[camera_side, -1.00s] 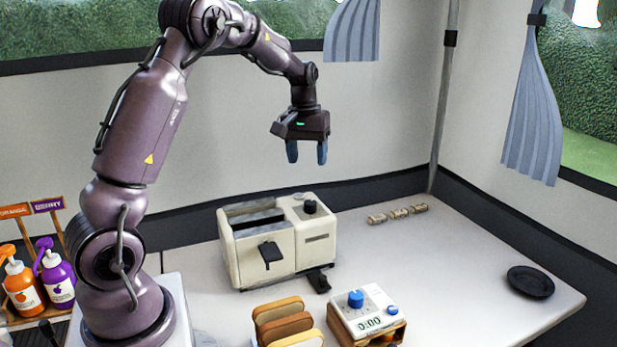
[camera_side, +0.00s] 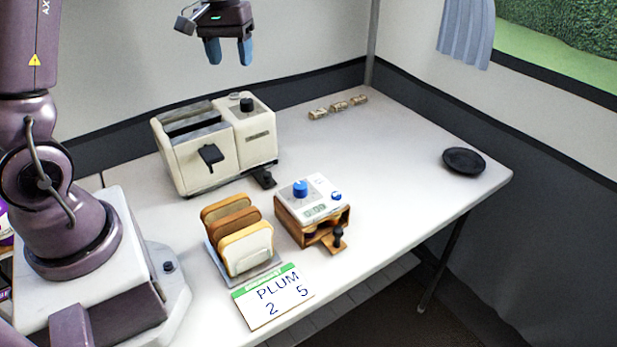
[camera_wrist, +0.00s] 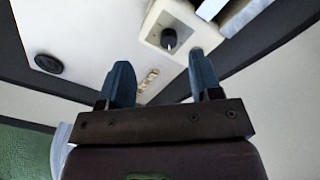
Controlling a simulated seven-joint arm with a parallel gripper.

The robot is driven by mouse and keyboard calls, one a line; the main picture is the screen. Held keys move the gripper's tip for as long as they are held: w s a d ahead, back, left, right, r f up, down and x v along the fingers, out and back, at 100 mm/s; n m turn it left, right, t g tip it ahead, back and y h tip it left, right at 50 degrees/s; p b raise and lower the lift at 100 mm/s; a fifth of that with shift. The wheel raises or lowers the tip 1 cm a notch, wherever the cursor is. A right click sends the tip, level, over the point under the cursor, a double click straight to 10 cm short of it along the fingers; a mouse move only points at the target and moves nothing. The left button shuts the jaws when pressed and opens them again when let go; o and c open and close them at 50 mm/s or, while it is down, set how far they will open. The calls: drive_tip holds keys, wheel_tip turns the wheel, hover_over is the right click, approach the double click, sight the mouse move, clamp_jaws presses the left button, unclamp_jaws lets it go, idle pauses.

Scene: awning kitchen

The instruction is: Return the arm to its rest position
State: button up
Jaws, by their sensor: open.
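My gripper (camera_side: 228,52) hangs in the air above and behind the cream toaster, at the top of the side view. Its two blue fingers point down and stand apart, with nothing between them. In the wrist view my gripper (camera_wrist: 160,82) also shows open and empty. Most of my arm's upper part is outside the side view. The toaster (camera_side: 190,150) stands on the table below, apart from the fingers. Its corner and black knob show in the wrist view (camera_wrist: 168,38).
A bread rack (camera_side: 262,277) with several slices stands in front of the toaster, beside a timer box (camera_side: 318,215). A card reading "PLUM 2 5" (camera_side: 272,298) lies at the front edge. Several corks (camera_side: 338,107) and a black plate (camera_side: 464,160) lie right. The table's right part (camera_side: 400,190) is mostly clear.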

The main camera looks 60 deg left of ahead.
drive_tip(key=s+d+r+m+t, duration=0.2)
drive_tip(key=s+d+r+m, duration=0.1)
drive_tip(key=s+d, duration=0.4)
drive_tip(key=s+d+r+m+t, duration=0.3)
drive_tip(key=s+d, duration=0.4)
drive_tip(key=d, duration=0.6)
drive_tip(key=shift+s+d+r+m, duration=0.3)
drive_tip(key=shift+r+m, duration=0.45)
drive_tip(key=shift+m, duration=0.45)
